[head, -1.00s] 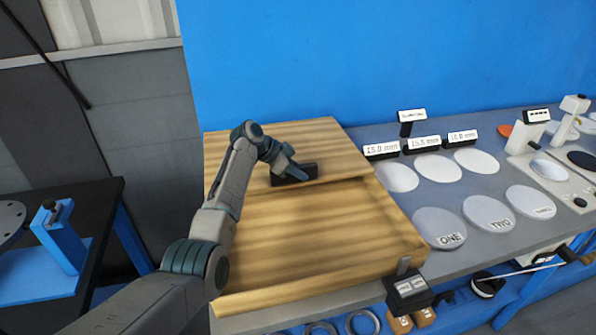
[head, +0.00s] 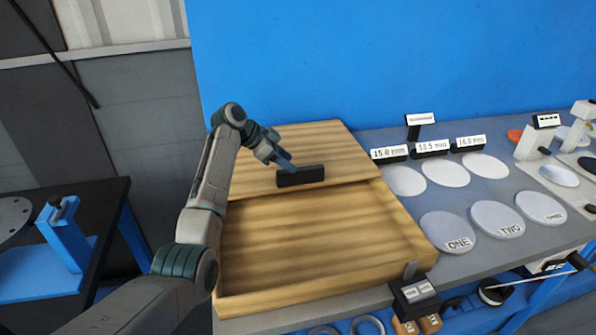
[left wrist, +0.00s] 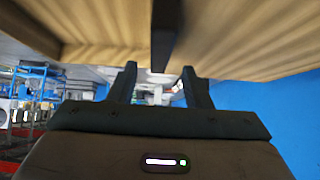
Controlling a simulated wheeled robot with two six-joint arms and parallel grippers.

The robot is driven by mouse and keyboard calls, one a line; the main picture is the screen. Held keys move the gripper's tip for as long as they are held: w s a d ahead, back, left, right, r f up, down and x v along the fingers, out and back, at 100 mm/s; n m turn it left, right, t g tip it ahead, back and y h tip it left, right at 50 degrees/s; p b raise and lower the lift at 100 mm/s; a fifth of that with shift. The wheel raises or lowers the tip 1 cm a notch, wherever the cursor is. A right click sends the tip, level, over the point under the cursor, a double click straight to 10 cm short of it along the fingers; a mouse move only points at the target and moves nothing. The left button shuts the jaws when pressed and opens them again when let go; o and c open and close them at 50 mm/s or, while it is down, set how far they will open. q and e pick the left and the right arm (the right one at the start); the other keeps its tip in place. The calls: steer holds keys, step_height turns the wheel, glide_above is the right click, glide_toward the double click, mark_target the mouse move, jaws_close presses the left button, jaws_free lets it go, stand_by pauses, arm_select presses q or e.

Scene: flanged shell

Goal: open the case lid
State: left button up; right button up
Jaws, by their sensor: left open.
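The wooden case (head: 330,295) sits on the bench, its front part showing as a recessed, empty-looking bay. Its wooden lid (head: 330,145) lies flat over the back part, with a dark bar handle (head: 300,177) near its front edge. My left gripper (head: 285,163) is open, just behind and above the handle, its tips close to the handle's top edge; whether they touch is unclear. In the left wrist view the handle (left wrist: 166,35) stands in line with the gap between the open fingers (left wrist: 160,80), with the lid's wood on both sides. My right gripper is not in view.
Right of the case are several pale discs (head: 447,232) and number signs (head: 390,154). A small dark block with labels (head: 412,292) stands at the case's front right corner. A blue wall (head: 400,60) rises behind. A black table with a blue fixture (head: 68,235) is at left.

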arm_select(q)
steer(key=shift+v, duration=1.1)
steer(key=shift+s+a+r, duration=0.1)
steer(key=shift+a+r, duration=0.15)
steer(key=shift+r, duration=0.05)
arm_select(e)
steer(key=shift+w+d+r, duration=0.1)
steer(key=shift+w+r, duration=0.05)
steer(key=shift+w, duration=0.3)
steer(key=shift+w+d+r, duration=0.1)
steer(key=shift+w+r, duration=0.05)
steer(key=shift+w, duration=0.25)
